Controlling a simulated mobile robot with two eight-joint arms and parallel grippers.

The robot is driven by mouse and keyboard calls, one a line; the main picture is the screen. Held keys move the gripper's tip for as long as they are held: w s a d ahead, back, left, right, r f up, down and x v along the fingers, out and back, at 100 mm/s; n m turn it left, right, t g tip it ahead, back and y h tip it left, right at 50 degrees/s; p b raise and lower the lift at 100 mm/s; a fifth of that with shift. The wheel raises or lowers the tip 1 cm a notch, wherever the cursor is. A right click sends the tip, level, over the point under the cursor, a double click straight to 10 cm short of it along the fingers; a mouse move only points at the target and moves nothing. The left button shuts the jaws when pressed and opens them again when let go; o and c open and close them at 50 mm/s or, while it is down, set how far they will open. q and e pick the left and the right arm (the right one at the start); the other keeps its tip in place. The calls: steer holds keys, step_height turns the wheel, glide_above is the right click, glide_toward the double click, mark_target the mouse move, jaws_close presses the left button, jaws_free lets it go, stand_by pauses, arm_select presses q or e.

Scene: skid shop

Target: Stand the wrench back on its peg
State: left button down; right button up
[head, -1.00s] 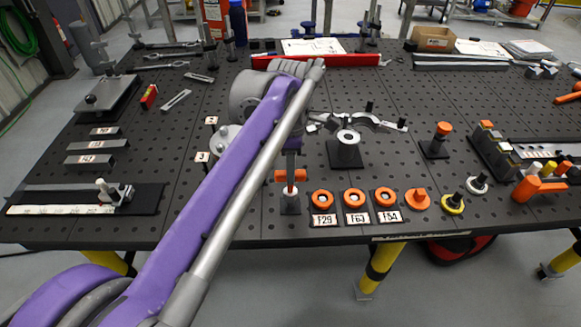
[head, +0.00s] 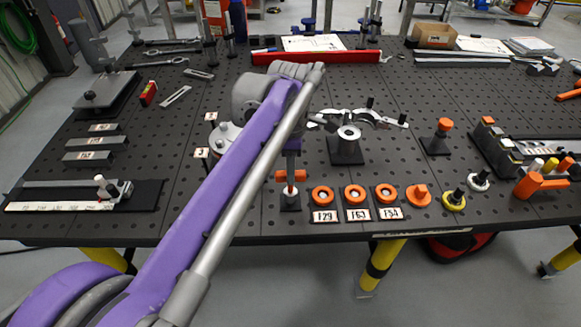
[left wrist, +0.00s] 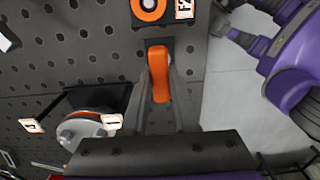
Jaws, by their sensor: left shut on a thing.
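The wrench seems to be the tool with an orange crosswise handle (head: 290,176). My left gripper (head: 291,155) points down and is shut on it; my purple forearm covers much of the gripper. A short light grey post (head: 290,201) on a dark base lies directly below the handle, with a red piece between. I cannot tell whether the wrench touches the post or is seated on it. In the left wrist view the orange handle (left wrist: 159,75) lies between the two grey fingers of my left gripper (left wrist: 160,90). My right gripper is not identifiable.
Labelled orange rings (head: 355,195) lie just right of the post. A grey clamp fixture (head: 345,145) stands behind them. A flanged disc (left wrist: 82,133) is near the gripper in the left wrist view.

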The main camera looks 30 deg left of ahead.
arm_select(q)
steer(key=shift+f+b, duration=0.3)
steer(key=shift+f, duration=0.35)
steer(key=shift+c, duration=1.8)
jaws_free()
steer(key=shift+r, duration=0.15)
steer(key=shift+r+p, duration=2.15)
steer(key=shift+r, duration=0.6)
steer(key=shift+r+p, duration=0.5)
steer(key=shift+r, duration=0.2)
